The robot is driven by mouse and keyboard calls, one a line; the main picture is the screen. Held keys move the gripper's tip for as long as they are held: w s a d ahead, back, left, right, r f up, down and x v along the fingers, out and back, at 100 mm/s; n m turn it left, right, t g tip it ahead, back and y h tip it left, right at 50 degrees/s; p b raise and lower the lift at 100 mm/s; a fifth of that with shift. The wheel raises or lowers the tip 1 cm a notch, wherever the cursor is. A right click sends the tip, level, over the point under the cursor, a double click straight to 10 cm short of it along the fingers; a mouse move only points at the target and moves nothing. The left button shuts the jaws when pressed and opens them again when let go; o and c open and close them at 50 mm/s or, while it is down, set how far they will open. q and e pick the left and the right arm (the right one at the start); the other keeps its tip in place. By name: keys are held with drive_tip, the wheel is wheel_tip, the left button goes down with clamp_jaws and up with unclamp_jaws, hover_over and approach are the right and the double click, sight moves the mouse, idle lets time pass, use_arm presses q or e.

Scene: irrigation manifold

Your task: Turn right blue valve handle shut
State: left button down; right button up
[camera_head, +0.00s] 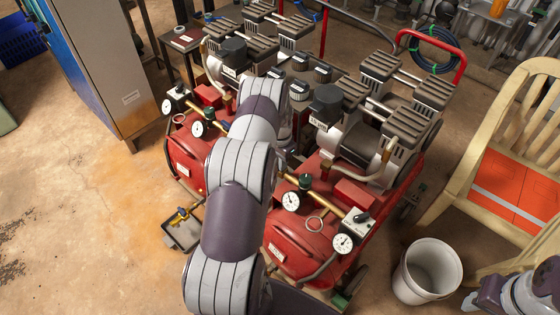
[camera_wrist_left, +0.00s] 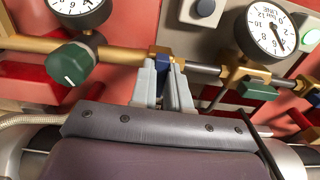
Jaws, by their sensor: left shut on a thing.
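My left gripper (camera_wrist_left: 163,78) shows in the left wrist view with its two grey fingers close together. They are shut on a blue valve handle (camera_wrist_left: 163,56) on the brass pipe. The fingers cover most of the handle, so its exact angle is hard to read. In the head view my left arm reaches up between the red compressors and hides the left fingertips and the handle. Part of my right arm shows at the lower right corner of the head view, and its finger state is unclear.
A green knob (camera_wrist_left: 72,65) and a gauge (camera_wrist_left: 78,8) are left of the fingers. A gauge (camera_wrist_left: 270,32) and a green handle (camera_wrist_left: 252,90) are to the right.

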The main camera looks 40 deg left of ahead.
use_arm(q)
drive_tip(key=c, duration=1.1)
unclamp_jaws()
wheel_tip(320, 180, up, 13)
drive_tip(key=p, duration=0.1)
drive_tip(key=shift+f, duration=0.15)
